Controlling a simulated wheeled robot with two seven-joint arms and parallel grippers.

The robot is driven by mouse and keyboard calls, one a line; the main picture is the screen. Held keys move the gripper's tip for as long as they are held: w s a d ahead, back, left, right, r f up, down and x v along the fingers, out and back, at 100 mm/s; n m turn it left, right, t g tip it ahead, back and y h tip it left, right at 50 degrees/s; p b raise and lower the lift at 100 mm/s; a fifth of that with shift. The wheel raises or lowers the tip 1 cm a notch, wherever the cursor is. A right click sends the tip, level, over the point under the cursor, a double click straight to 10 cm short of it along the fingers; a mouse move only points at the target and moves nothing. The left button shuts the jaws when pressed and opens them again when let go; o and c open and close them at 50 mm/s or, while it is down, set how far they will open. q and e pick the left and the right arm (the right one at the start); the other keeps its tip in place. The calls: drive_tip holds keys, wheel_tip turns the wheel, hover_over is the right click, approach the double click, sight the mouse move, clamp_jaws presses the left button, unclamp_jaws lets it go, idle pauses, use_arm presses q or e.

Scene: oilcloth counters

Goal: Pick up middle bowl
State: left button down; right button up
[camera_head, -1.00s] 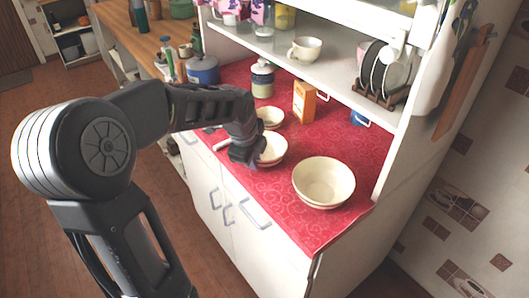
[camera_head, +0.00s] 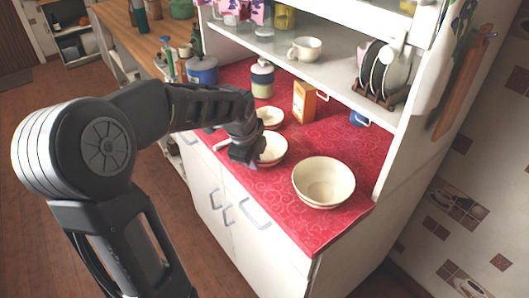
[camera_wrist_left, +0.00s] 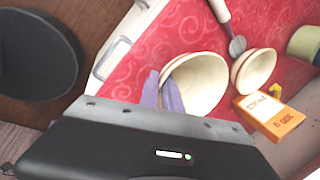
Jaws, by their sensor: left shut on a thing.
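The middle bowl (camera_head: 272,150) is cream and stands on the red oilcloth between a smaller bowl behind it and a larger bowl in front. My left gripper (camera_head: 246,157) is at its near left rim and partly hides it. In the left wrist view my left gripper's fingers (camera_wrist_left: 163,92) are closed on the rim of the middle bowl (camera_wrist_left: 203,85). The large bowl (camera_head: 323,182) stands apart at the front right. The small bowl (camera_head: 270,117) stands behind the middle one and also shows in the wrist view (camera_wrist_left: 254,70). My right gripper is not in view.
An orange carton (camera_head: 304,101) and a lidded jar (camera_head: 262,79) stand behind the bowls. A blue pot (camera_head: 202,70) is at the back left. A shelf (camera_head: 300,63) with a cup (camera_head: 305,49) overhangs the counter. Red cloth around the large bowl is clear.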

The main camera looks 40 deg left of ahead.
use_arm(q)
drive_tip(key=shift+f, duration=0.1)
wheel_tip(320, 180, up, 10)
drive_tip(key=shift+r+b, duration=0.1)
drive_tip(key=shift+b, duration=0.35)
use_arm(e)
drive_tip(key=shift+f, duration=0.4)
